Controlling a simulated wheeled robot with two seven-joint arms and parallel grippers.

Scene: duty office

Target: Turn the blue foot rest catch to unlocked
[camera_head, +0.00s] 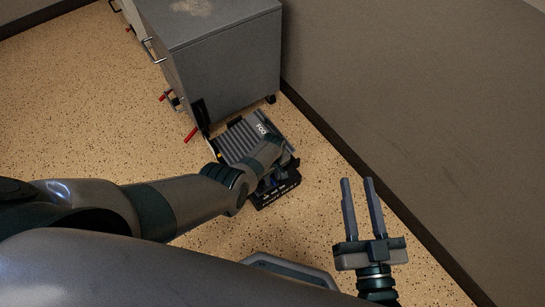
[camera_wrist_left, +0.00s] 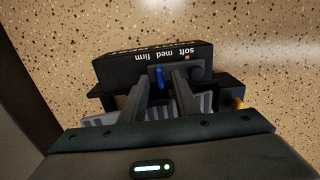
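The foot rest (camera_head: 237,142), with a grey ribbed top and black frame, stands on the floor beside the grey cabinet. My left gripper (camera_head: 275,178) is over its near end, its fingers mostly hidden in the head view. In the left wrist view, the blue catch (camera_wrist_left: 160,76) stands upright on the black end of the foot rest. The fingers of my left gripper (camera_wrist_left: 161,80) are apart, one on each side of the catch; I cannot tell whether they touch it. My right gripper (camera_head: 357,182) is open and empty, over bare floor to the right.
The grey cabinet (camera_head: 222,65) is close behind the foot rest. Red-tipped levers (camera_head: 190,135) stick out to its left. A wall (camera_head: 420,90) runs along the right. A black panel (camera_wrist_left: 150,58) marked soft, med, firm lies just beyond the catch. The floor (camera_head: 80,110) at left is clear.

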